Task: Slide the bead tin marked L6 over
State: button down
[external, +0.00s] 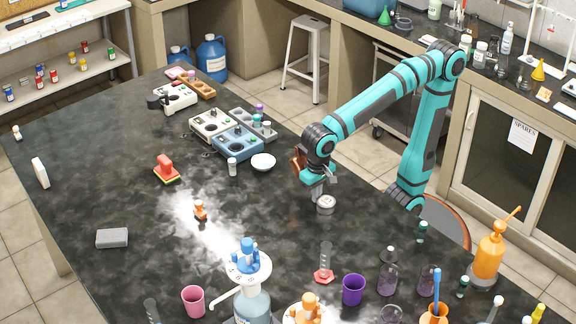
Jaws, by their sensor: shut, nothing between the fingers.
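A small round light-grey tin (326,206) with a pale lid stands on the dark bench top, right of centre. It looks like the bead tin, but its marking is too small to read. My gripper (318,197) points down just at the tin's upper left edge. Its fingers are shut with nothing between them. I cannot tell whether the fingers touch the tin.
A white bowl (263,162) and a small capped vial (232,167) stand left of my gripper. A red cylinder base (324,276), a purple cup (353,290) and several bottles stand toward the front.

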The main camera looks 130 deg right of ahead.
aim_at(343, 223)
jog(key=a, duration=1.6)
jog(key=shift+a, duration=0.15)
jog(key=shift+d, duration=0.5)
jog(key=d, duration=0.3)
notch_tip(343, 223, up, 10)
jog(key=s+d+r+n+t, duration=0.8)
jog(key=s+r+n+t, duration=0.3)
jog(key=n+t, duration=0.6)
jog(key=shift+s+r+n, duration=0.15)
jog(key=shift+r+n, duration=0.3)
jog(key=shift+n, duration=0.05)
